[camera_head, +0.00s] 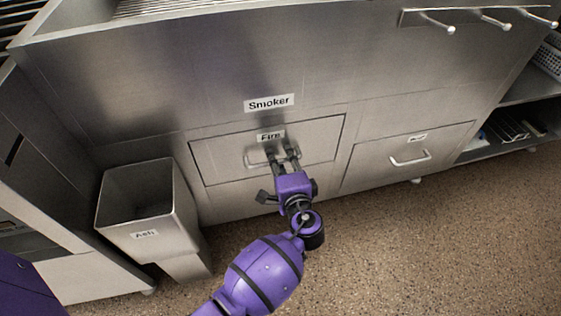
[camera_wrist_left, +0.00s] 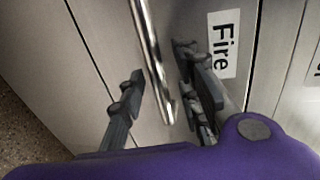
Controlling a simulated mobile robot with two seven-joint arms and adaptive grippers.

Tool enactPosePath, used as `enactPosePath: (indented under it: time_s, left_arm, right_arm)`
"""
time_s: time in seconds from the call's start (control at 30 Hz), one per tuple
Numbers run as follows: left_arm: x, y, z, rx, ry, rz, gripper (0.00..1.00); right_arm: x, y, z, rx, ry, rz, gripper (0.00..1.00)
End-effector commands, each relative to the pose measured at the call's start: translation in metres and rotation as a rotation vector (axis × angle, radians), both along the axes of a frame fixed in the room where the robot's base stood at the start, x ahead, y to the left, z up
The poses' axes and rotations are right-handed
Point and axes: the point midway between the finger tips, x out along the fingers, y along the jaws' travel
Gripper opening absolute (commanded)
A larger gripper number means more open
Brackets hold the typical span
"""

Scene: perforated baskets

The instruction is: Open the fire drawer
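The fire drawer (camera_head: 222,163) is a steel front labelled "Fire" under the "Smoker" label, and it looks flush with the cabinet. Its bar handle (camera_wrist_left: 148,50) runs between the two fingers of my left gripper (camera_wrist_left: 165,95) in the left wrist view. The fingers are apart, with a visible gap on the left side of the bar; the right finger is close to it, and I cannot tell if it touches. In the head view my left gripper (camera_head: 281,155) is at the handle and partly covers it. My right gripper is not in view.
An open steel bin (camera_head: 145,217) labelled "Ash" stands left of the drawer. Another drawer (camera_head: 405,158) with a handle is to the right. The speckled floor (camera_head: 400,250) in front is clear.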

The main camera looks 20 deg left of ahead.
Motion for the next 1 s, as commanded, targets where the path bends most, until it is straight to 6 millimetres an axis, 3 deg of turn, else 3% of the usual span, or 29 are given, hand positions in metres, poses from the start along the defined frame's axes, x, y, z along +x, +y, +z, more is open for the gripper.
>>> enactPosePath:
  time_s: [0.23, 0.47, 1.0]
  left_arm:
    - [0.0007, 0.0007, -0.0003, -0.001, 0.001, 0.000, 0.31]
    - [0.0004, 0.0006, -0.0004, -0.001, 0.001, 0.000, 0.01]
    - [-0.0001, 0.0003, -0.0008, -0.001, 0.002, 0.001, 0.00]
  right_arm:
    - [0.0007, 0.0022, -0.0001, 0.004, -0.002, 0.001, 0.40]
    - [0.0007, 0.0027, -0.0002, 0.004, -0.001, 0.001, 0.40]
    - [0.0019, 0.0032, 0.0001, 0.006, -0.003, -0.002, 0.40]
